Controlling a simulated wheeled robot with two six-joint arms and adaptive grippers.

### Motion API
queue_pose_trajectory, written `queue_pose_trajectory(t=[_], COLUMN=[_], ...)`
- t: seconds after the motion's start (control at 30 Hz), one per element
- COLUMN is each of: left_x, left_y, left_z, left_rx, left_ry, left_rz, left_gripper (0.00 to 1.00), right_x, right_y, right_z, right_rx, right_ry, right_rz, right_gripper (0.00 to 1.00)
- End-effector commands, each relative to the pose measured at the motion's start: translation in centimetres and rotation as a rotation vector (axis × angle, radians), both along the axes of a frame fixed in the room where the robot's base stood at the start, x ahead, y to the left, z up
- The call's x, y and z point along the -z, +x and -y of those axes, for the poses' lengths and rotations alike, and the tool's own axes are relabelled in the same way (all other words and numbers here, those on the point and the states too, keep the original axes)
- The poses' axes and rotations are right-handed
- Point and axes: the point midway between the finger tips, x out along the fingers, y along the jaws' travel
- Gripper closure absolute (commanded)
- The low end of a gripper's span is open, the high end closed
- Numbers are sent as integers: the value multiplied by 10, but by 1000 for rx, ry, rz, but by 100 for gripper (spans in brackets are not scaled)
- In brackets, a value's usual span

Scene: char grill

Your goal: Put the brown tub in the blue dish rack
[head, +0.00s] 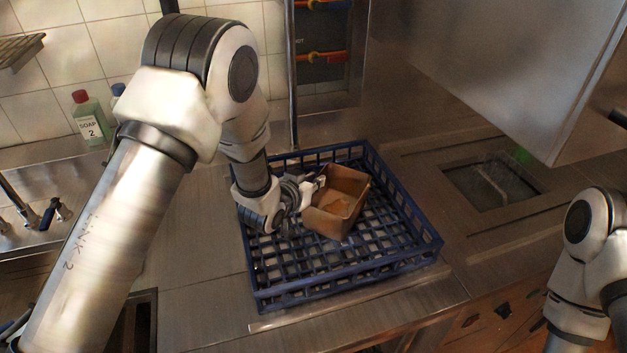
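The brown tub (338,203) is an open, box-shaped container in the blue dish rack (345,280), in the middle of the head view. It looks slightly tilted, and I cannot tell whether its base touches the rack floor. The blue rack is a low crate with a grid floor, standing on the metal counter. My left gripper (311,190) reaches into the rack from the left and is at the tub's left wall. Its fingertips are partly hidden, but it appears closed on that wall. My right arm shows at the right edge; its gripper is outside the view.
A green soap bottle (89,117) stands against the tiled wall at the back left. A tap (48,213) is at the left edge. A recessed basin (492,184) lies right of the rack. A large metal hood (530,70) hangs at the upper right.

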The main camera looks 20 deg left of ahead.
Motion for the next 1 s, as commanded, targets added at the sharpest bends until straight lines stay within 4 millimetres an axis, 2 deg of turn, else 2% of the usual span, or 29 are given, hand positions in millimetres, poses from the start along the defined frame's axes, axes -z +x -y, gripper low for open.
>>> queue_pose_trajectory(t=[0.27, 0.37, 0.47, 0.8, 1.0], left_x=[-1, -7, -8, -39, -49], left_y=[0, 0, -12, -88, -108], left_z=[0, 0, -3, -19, -24], left_rx=[0, 0, -1, -2, 0], left_ry=[0, 0, -1, -2, -1], left_rz=[0, 1, 1, 2, 2], left_gripper=[69, 69, 69, 69, 69], right_x=[-1, -6, 2, 22, 24], right_y=[0, 0, 0, 0, 0], right_z=[0, 0, 0, 0, 0], right_rx=[0, 0, 0, 0, 0], right_ry=[0, 0, 0, 0, 0], right_rz=[1, 0, 1, 0, 1], right_gripper=[60, 60, 60, 60, 60])
